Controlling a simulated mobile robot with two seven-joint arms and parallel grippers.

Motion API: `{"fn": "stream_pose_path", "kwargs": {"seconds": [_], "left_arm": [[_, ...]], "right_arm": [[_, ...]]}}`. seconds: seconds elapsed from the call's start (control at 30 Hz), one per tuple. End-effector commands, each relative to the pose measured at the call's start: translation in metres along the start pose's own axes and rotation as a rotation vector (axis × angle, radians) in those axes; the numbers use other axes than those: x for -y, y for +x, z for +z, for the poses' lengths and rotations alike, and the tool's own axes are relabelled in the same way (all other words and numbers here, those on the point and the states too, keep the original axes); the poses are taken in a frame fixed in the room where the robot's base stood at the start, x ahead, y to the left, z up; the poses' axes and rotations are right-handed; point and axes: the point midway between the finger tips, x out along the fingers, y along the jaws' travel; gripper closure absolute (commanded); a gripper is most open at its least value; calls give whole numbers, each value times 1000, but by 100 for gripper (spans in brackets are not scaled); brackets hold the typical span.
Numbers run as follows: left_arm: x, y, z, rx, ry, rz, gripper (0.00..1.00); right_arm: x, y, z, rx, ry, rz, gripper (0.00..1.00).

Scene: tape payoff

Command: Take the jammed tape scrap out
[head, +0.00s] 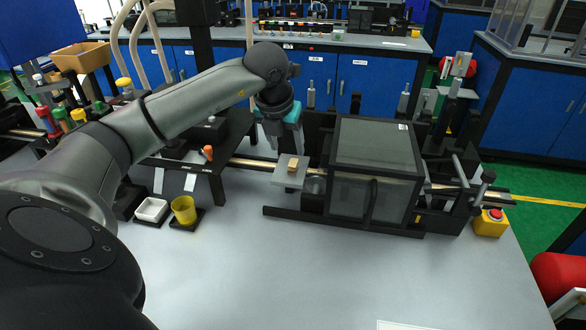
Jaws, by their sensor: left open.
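My left arm reaches in from the left. My left gripper (280,143), below a teal wrist part, is open above the conveyor rail, just left of the dark box-shaped machine (376,142). A small tan-brown piece (293,163) shows on a light grey plate (289,181) in front of this gripper. I cannot tell whether the piece is the tape scrap or a small carton. No tape scrap can be made out for certain; the machine's dark panels hide its inside. My right gripper is not in view.
A yellow cup (184,210) and a white tray (151,210) stand on the table at left. An orange-handled tool (207,153) stands behind them. A red button on a yellow box (490,222) is at right. The front of the grey table (330,285) is clear.

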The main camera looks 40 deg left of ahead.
Motion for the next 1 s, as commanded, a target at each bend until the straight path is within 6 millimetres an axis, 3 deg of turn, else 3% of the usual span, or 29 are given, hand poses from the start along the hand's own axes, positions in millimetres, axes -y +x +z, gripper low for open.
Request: {"fn": "stream_pose_path", "kwargs": {"seconds": [0.23, 0.5, 0.83, 1.0], "left_arm": [[2, 18, 0, 0, -1, -1, 38], [7, 57, 2, -1, 0, 0, 38], [7, 64, 2, 1, 1, 0, 38], [7, 63, 2, 1, 0, 1, 57]], "right_arm": [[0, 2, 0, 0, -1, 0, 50], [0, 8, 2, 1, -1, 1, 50], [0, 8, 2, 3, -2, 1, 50], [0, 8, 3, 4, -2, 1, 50]]}}
